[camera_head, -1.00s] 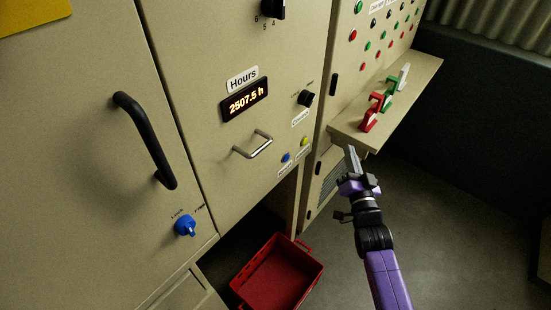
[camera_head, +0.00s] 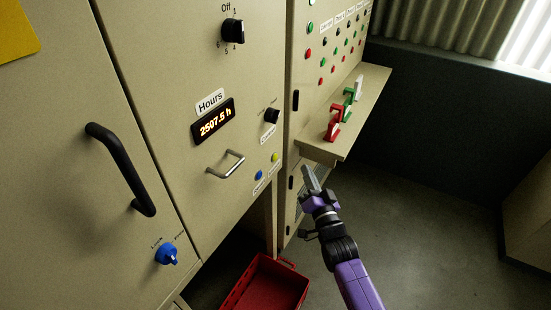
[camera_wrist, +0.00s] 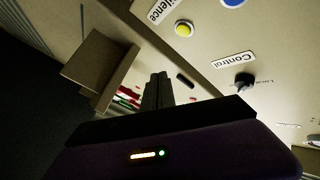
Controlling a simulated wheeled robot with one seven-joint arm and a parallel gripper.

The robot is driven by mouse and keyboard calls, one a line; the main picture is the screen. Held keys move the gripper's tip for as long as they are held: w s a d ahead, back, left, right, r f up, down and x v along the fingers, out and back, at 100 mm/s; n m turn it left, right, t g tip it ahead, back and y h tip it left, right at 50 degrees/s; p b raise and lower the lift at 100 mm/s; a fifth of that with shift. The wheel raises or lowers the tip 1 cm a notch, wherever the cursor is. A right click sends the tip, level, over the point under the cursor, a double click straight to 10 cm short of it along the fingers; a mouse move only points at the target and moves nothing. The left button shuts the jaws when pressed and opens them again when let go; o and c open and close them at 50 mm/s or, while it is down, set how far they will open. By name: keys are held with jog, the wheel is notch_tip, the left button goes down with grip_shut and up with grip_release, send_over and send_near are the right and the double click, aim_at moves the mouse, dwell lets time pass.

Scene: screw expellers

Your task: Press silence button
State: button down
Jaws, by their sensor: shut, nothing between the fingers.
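The yellow button (camera_head: 275,157) is on the beige cabinet front, right of the small metal handle. It also shows near the top of the wrist view (camera_wrist: 183,28), with a partly cut-off label (camera_wrist: 165,10) reading "ilence" beside it. The blue button (camera_head: 259,174) is just left of and below it, and its edge shows at the top of the wrist view (camera_wrist: 232,3). My gripper (camera_head: 309,171) is shut and empty. In the head view it appears right of the yellow button, in front of the cabinet and below the shelf. I see no contact with the button.
A shelf (camera_head: 370,92) with red, green and white padlock-like items juts out at right. A black control knob (camera_head: 272,115) sits above the buttons. A red crate (camera_head: 287,265) stands on the floor below. Open floor (camera_head: 430,220) lies to the right.

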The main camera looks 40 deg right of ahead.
aim_at(275, 157)
jog(key=w+a+p, duration=0.2)
jog(key=w, duration=0.5)
jog(key=shift+a, duration=0.2)
jog(key=shift+w, duration=0.1)
dwell(1.8)
jog(key=shift+w+a, duration=0.15)
jog(key=shift+w, duration=0.05)
jog(key=shift+w+a, duration=0.15)
jog(key=shift+w, duration=0.3)
dwell(1.0)
jog(key=shift+s, duration=0.1)
jog(key=shift+s+d, duration=0.3)
jog(key=shift+s, duration=0.45)
